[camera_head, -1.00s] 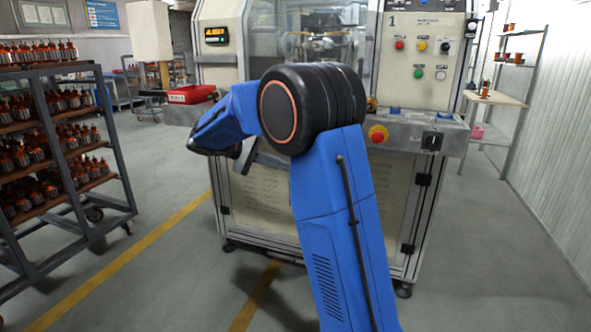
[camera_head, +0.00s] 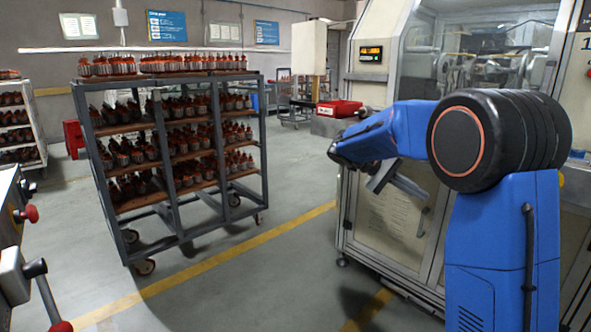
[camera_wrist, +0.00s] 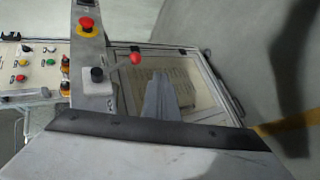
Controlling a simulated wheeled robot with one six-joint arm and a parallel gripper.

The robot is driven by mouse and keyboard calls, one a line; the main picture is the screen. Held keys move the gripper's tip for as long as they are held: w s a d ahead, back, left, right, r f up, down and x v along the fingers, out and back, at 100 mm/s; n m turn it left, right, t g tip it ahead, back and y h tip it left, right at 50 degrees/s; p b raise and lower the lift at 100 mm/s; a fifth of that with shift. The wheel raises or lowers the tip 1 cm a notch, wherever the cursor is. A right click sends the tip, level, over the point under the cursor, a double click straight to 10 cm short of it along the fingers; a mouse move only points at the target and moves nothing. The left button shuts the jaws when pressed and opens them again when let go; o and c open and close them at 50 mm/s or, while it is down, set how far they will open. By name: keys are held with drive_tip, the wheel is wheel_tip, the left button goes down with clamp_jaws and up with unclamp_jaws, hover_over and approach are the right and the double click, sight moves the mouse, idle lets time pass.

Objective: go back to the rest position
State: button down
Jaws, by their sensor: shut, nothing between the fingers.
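My blue arm reaches up from the lower right in the head view and bends left at its black joint. My gripper (camera_wrist: 158,92) shows in the wrist view as shut grey fingers with nothing between them. Behind the fingers in that view is the pale panel (camera_wrist: 182,82) of a machine front. In the head view the arm's end is in front of the left side of the winding machine (camera_head: 372,88). The fingertips are hard to make out there. I cannot tell the gap between gripper and machine.
A rack cart (camera_head: 160,262) with several armatures stands left of centre. A red bin (camera_head: 340,108) sits beside the machine. A control box with a red knob (camera_head: 30,214) is at the left edge. The floor (camera_head: 270,275) between cart and machine is clear.

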drive_tip(key=s+a+f+n+t+y, duration=0.1)
drive_tip(key=s+a+t+y, duration=0.15)
drive_tip(key=s, duration=0.75)
drive_tip(key=s+a+f+n+t+y, duration=0.1)
drive_tip(key=s+f+y, duration=0.15)
drive_tip(key=s, duration=0.65)
drive_tip(key=s+a+f+n+t+y, duration=0.1)
drive_tip(key=s+a+f+t+y, duration=0.1)
drive_tip(key=s, duration=0.6)
drive_tip(key=s+a+f+t+y, duration=0.3)
drive_tip(key=s+a+f+y, duration=0.1)
drive_tip(key=s+a+f, duration=0.2)
drive_tip(key=s+a, duration=0.1)
drive_tip(key=s, duration=0.1)
drive_tip(key=shift+s+a+n+y, duration=0.3)
drive_tip(key=shift+a+n+y, duration=0.05)
drive_tip(key=shift+n+y, duration=0.05)
